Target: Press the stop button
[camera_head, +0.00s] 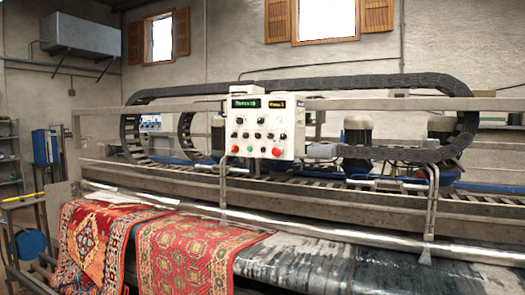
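The control panel (262,126) is a white box mounted on the front of the rug scrubber. A red button (276,152) sits at its lower right. It looks like the stop button, but its label is too small to read. Two small lit displays are along the panel's top. Nothing covers the panel's face. My gripper is not in view.
A long metal roller bar (300,222) runs across the machine below the panel. Red patterned rugs (185,255) hang over the front left, and a wet grey-green rug (330,262) lies at the right. A black cable chain (350,82) loops behind the panel.

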